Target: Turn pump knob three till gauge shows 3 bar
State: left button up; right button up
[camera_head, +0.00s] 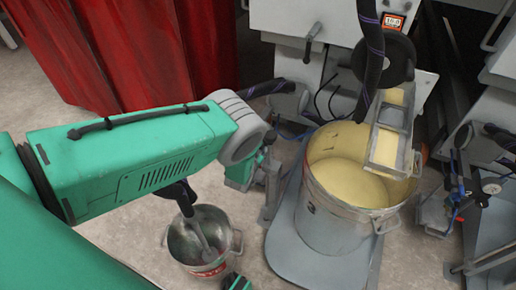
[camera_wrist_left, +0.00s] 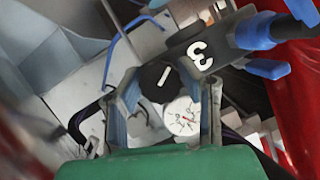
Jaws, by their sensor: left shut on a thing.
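In the left wrist view a round black knob (camera_wrist_left: 158,82) with a white line mark sits beside a black block with a white 3 (camera_wrist_left: 201,56). My left gripper (camera_wrist_left: 166,92) has its two fingers on either side of the knob and is shut on it. A white round gauge (camera_wrist_left: 182,116) shows between the fingers, below the knob. Its needle is too small to read. In the head view my left wrist (camera_head: 240,175) is beside the large pot, and the knob and fingertips are hidden there.
A large metal pot (camera_head: 325,226) of yellow liquid stands on a grey platform. A metal bucket (camera_head: 203,240) is on the floor below my left arm. A red curtain (camera_head: 130,50) hangs behind. A machine with an orange display (camera_head: 393,21) is at the back. Another gauge (camera_head: 491,187) is at right.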

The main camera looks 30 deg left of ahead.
pick_arm(q)
jog(key=m+y, duration=0.1)
jog(key=m, duration=0.1)
jog(key=m+y, duration=0.1)
jog(key=m, duration=0.1)
jog(key=shift+d+f+y, duration=0.15)
jog(key=shift+y, duration=0.25)
jog(key=shift+s+m+t, duration=0.1)
jog(key=shift+m+t, duration=0.2)
jog(key=shift+m, duration=0.1)
jog(key=o, duration=1.1)
jog(key=v, duration=1.2)
jog(key=shift+d, duration=0.1)
